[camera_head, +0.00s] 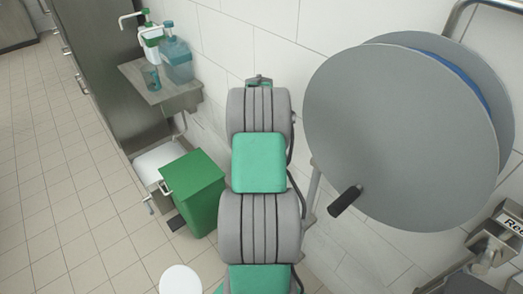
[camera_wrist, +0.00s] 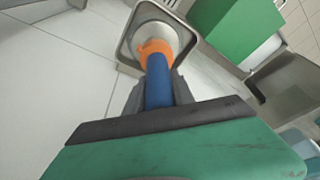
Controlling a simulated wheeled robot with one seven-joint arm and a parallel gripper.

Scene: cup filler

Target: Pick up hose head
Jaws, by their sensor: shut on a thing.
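The hose head shows in the wrist view, with a blue grip (camera_wrist: 158,85), an orange collar and a pale round end. My gripper (camera_wrist: 157,92) is shut on the blue grip, one dark finger on each side. The pale end points away from my gripper and lies within a squarish metal rim or holder (camera_wrist: 127,48); I cannot tell whether they touch. In the head view my arm hides the gripper and the hose head.
A large grey hose reel (camera_head: 405,135) with blue hose stands at the right by the tiled wall. A green bin (camera_head: 193,190) and a small shelf (camera_head: 165,92) with dispenser bottles (camera_head: 177,62) are at the left. The tiled floor (camera_head: 75,190) at far left is open.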

